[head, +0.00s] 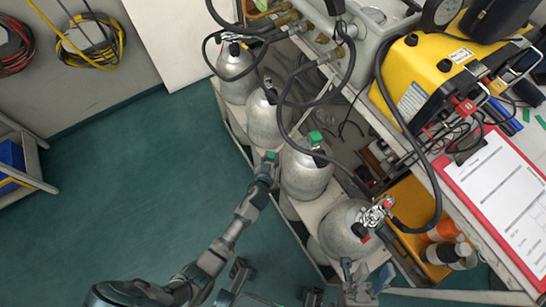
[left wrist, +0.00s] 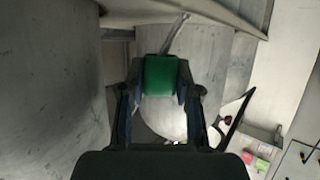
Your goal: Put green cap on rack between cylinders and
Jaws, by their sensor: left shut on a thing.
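A green cap (head: 270,156) is held between the fingertips of my left gripper (head: 267,162), and it shows large in the left wrist view (left wrist: 160,75) with a finger on each side. The cap is at the front of the rack (head: 322,207), near the gap between the second cylinder (head: 266,122) and the third cylinder (head: 304,176). I cannot tell if it touches the rack. Another green cap (head: 315,137) sits on the third cylinder's valve. My right gripper (head: 362,275) is low in the head view, beside the front cylinder (head: 346,228); its jaws are unclear.
A far cylinder (head: 235,62) stands at the rack's upper end. Black hoses (head: 333,88) loop over the cylinders. A yellow case (head: 430,75) and red clipboard (head: 500,185) lie on the bench at right. The green floor (head: 140,190) at left is clear.

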